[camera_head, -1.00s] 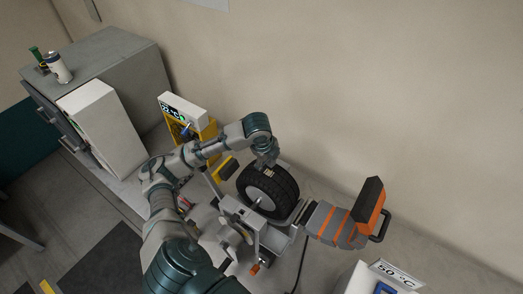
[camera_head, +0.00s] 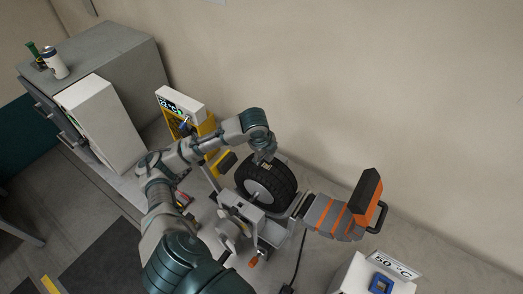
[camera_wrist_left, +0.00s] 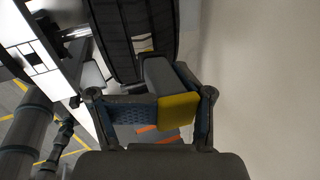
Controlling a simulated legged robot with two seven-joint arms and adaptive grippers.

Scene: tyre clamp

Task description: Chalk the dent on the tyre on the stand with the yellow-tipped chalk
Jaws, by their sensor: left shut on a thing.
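The black tyre (camera_head: 278,181) with a grey hub is on the metal stand (camera_head: 244,205) in the head view. Its tread also fills the top of the left wrist view (camera_wrist_left: 115,40). A small pale patch (camera_head: 266,167) shows on the tread; I cannot tell whether it is the dent. My left gripper (camera_head: 262,157) is just above the tyre's top, close to the tread. In the left wrist view the gripper (camera_wrist_left: 160,108) is shut on a grey bar with a yellow end, the chalk (camera_wrist_left: 177,110). Its far end points toward the tread; contact is unclear. My right gripper is out of view.
A grey and orange device with a handle (camera_head: 345,212) is right of the tyre. A yellow unit with a display (camera_head: 182,106) stands behind left. A grey cabinet (camera_head: 110,55) carries a can (camera_head: 55,63). A white box with a "50 °C" sign (camera_head: 394,268) is front right.

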